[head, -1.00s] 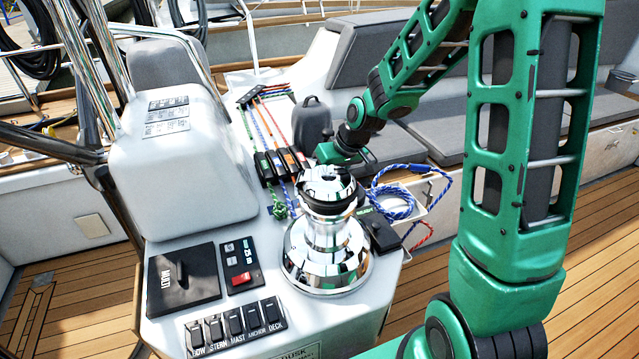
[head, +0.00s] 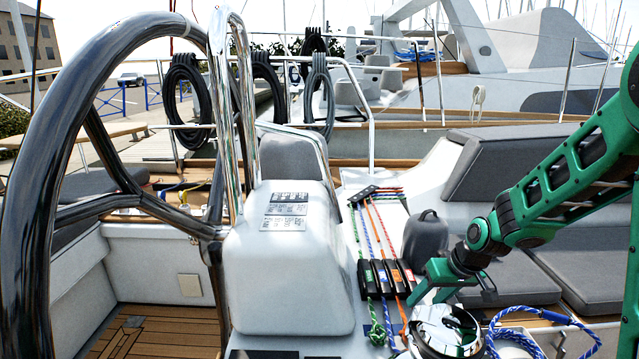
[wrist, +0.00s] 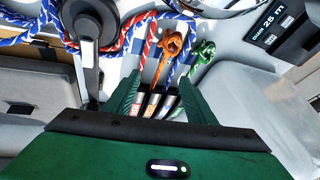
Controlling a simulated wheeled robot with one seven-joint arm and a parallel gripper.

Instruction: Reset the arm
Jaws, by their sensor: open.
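My gripper (head: 428,290) is at the right of the head view, at the end of the green arm (head: 570,185). It hangs above the console, close to the rope clutches (head: 384,278) and behind the chrome winch (head: 446,332). In the wrist view my gripper (wrist: 156,95) has its green fingers apart, with the clutch levers (wrist: 150,104) seen between them. It holds nothing. I cannot tell its exact height above the clutches.
A large steering wheel (head: 48,190) and steel rails stand at the left. A dark grey bag-like object (head: 425,238) is just behind my gripper. Blue rope (head: 520,318) lies beside the winch. Grey seats (head: 600,285) lie at the right.

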